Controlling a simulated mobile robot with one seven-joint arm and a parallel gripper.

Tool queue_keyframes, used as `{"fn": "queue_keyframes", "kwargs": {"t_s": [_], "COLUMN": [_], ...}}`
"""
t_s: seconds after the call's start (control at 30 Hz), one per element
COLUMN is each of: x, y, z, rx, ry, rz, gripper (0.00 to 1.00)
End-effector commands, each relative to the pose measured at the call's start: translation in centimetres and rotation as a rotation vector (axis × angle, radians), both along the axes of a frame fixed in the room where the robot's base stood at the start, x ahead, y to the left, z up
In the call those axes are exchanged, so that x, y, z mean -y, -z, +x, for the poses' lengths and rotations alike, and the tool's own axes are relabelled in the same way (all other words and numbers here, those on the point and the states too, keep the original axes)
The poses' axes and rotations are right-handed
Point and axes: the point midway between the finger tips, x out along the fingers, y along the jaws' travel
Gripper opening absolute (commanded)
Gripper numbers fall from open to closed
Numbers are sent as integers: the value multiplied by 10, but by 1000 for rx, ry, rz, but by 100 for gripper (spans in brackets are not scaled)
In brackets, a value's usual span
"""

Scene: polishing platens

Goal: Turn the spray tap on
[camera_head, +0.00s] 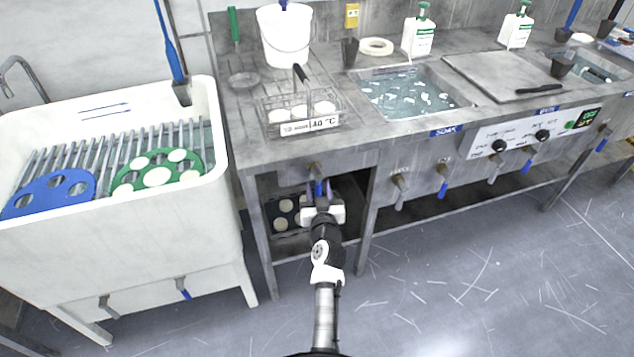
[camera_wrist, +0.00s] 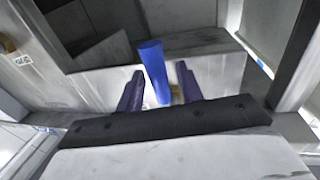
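A tap (camera_head: 316,168) with a blue lever (camera_head: 319,188) sits on the front of the steel bench, below the wire basket. No label shows that it is the spray tap. The lever points down in the head view. My gripper (camera_head: 320,196) is right at this lever. In the wrist view, the blue lever (camera_wrist: 154,70) stands between the two dark purple fingers of my gripper (camera_wrist: 158,88). The fingers are apart, with a narrow gap to the lever on the right; contact on the left is unclear. The lever's base is partly hidden by the gripper.
More taps line the bench front to the right, including a blue-levered one (camera_head: 443,181). A white sink (camera_head: 222,150) with blue and green discs stands left. Below the bench, a dark tray (camera_head: 290,212) holds round pale pieces. A bench leg (camera_head: 366,225) is right of my gripper.

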Motion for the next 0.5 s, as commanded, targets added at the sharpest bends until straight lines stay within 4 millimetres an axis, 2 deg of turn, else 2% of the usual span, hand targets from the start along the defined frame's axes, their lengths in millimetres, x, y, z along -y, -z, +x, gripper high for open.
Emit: {"fn": "queue_keyframes", "kwargs": {"t_s": [0.33, 0.5], "x": [0, 0], "y": [0, 0], "z": [0, 0], "rx": [0, 0], "ry": [0, 0], "rz": [0, 0], "gripper": [37, 16]}}
